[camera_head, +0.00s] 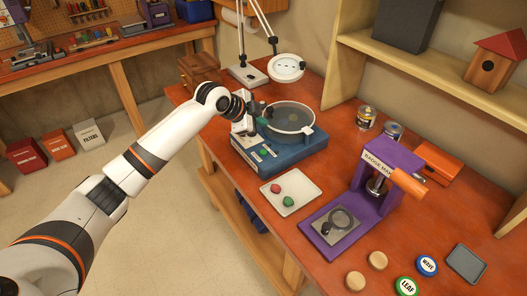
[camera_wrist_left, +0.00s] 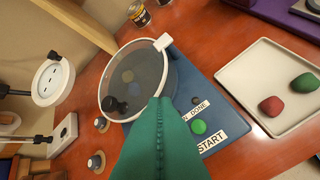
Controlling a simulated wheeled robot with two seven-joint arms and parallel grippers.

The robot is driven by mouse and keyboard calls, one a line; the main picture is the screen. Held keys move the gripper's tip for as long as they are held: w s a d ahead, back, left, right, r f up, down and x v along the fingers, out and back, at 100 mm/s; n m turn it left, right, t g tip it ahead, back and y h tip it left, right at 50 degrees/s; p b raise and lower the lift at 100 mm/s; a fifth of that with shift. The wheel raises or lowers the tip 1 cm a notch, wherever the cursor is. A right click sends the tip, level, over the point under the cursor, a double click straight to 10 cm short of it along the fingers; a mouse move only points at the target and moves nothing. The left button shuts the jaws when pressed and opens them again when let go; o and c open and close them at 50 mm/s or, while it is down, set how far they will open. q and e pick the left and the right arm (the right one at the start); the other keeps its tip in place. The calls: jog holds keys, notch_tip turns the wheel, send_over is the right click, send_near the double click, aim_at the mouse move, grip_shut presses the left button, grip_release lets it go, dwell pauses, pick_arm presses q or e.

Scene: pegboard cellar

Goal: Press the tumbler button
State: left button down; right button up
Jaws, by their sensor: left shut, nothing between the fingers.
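The tumbler (camera_head: 284,152) is a blue box with a round drum under a clear, ringed lid (camera_head: 290,117) on the red-brown bench. The wrist view shows its blue top (camera_wrist_left: 205,92), a few dull stones in the drum and a black knob at the rim. The round green button (camera_wrist_left: 199,127) sits beside the START label (camera_wrist_left: 211,142), near a DONE label. My left gripper (camera_head: 256,110) is at the tumbler's left side. Its teal fingers (camera_wrist_left: 160,100) are shut and empty, their tips overlapping the lid's rim, with the button just to their right in the wrist view. Contact cannot be told.
A white tray (camera_head: 277,205) with a red and a green stone lies in front of the tumbler. A magnifier lamp (camera_head: 286,68) stands behind it. A purple badge maker (camera_head: 381,180) and two tins are to the right. Loose discs lie at the front right.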

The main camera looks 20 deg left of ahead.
pick_arm(q)
jog(key=shift+f, duration=0.15)
jog(key=b, duration=0.7)
send_over(263, 152)
jog(key=s, duration=0.1)
jog(key=f, duration=0.7)
jog(key=shift+a, duration=0.25)
jog(key=shift+f, duration=0.8)
jog(key=shift+f, duration=0.1)
jog(key=shift+f, duration=0.3)
